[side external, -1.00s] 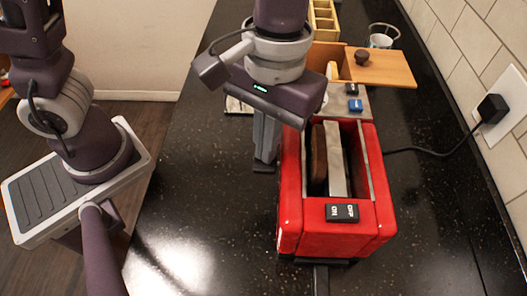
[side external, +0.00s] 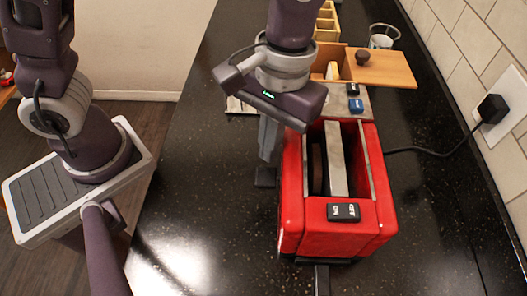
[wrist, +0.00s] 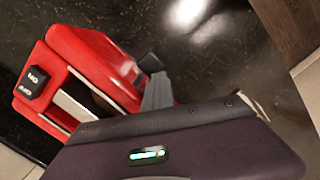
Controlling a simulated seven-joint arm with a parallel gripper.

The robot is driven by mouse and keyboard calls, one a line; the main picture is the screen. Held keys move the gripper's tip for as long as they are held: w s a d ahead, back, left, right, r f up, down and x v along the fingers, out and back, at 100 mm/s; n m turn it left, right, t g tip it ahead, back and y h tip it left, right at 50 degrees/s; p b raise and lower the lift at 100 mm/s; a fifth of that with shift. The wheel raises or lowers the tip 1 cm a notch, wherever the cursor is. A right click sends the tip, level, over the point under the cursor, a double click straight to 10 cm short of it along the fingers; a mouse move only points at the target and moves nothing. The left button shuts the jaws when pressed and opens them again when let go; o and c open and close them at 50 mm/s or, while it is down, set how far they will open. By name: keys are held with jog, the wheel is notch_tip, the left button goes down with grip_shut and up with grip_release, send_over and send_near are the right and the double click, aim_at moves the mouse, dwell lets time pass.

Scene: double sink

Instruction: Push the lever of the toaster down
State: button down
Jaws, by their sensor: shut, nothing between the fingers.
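The red toaster (side external: 292,215) stands upright on the dark counter and also shows in the wrist view (wrist: 90,50). A brown slice (side external: 317,168) sits low in its slot, beside a pale metal divider. A black on/off switch (side external: 343,212) is on its top and also shows in the wrist view (wrist: 36,80). I cannot make out the lever clearly. My gripper (side external: 265,178) is shut and empty, pointing down close to the toaster's left side. Its dark tip (wrist: 150,64) is beside the red body in the wrist view; contact cannot be told.
Behind the toaster are a wooden box with a sliding lid (side external: 385,68), a glass (side external: 382,38) and a divided wooden tray (side external: 326,22). A cord runs right to a wall plug (side external: 492,108). The counter left of the toaster (side external: 200,190) is clear.

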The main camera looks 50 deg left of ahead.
notch_tip(320, 180, up, 8)
jog(key=w, duration=0.1)
dwell(0.4)
jog(key=s+a+r+m+t, duration=0.1)
jog(key=s+a+t, duration=0.2)
jog(key=a, duration=0.6)
jog(key=s+a+r+m+t, duration=0.1)
jog(key=s+a+t, duration=0.3)
jog(key=a, duration=0.4)
jog(key=shift+s+a+r+m, duration=0.35)
jog(key=shift+s+r, duration=0.15)
jog(key=shift+r, duration=0.2)
